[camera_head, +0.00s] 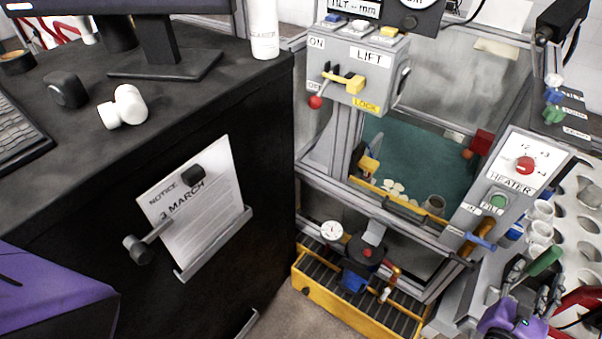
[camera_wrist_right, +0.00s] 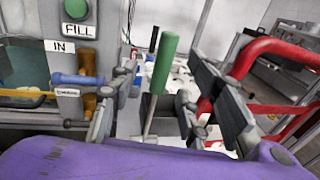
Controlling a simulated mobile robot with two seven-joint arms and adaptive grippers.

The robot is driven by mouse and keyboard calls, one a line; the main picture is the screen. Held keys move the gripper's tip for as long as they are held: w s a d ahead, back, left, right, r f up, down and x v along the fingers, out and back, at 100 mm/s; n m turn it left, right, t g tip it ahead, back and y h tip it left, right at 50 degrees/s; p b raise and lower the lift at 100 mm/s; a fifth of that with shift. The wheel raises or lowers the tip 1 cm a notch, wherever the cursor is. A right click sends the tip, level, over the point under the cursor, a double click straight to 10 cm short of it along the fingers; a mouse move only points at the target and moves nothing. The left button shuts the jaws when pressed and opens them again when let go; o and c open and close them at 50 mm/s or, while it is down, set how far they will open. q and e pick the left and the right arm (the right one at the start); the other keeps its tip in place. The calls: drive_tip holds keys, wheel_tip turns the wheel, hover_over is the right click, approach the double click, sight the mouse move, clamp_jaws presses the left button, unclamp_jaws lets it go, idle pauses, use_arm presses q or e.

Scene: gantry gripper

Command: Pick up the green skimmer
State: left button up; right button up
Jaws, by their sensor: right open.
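The green skimmer shows in the right wrist view as an upright green handle (camera_wrist_right: 165,64) on a thin pale shaft that runs down into a dark holder. It also shows in the head view (camera_head: 545,261) at the lower right. My right gripper (camera_wrist_right: 168,104) is open, with one finger on each side of the skimmer's line in the wrist view. In the head view my right gripper (camera_head: 533,284) is just below the green handle. I cannot tell whether a finger touches it. My left gripper is not in view.
A red tubular frame (camera_wrist_right: 262,55) stands close on the right of the gripper. On the left are a blue-handled lever (camera_wrist_right: 78,79) and the FILL panel (camera_wrist_right: 76,30). A rack with white cups (camera_head: 540,232) stands behind. A black desk (camera_head: 75,130) fills the left side.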

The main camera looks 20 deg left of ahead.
sight(545, 262)
drive_tip(key=x, duration=0.5)
drive_tip(key=p+x, duration=0.1)
drive_tip(key=x, duration=0.2)
drive_tip(key=shift+s+d, duration=0.15)
drive_tip(key=shift+d, duration=0.15)
drive_tip(key=shift+r, duration=0.1)
drive_tip(key=shift+c, duration=0.5)
clamp_jaws()
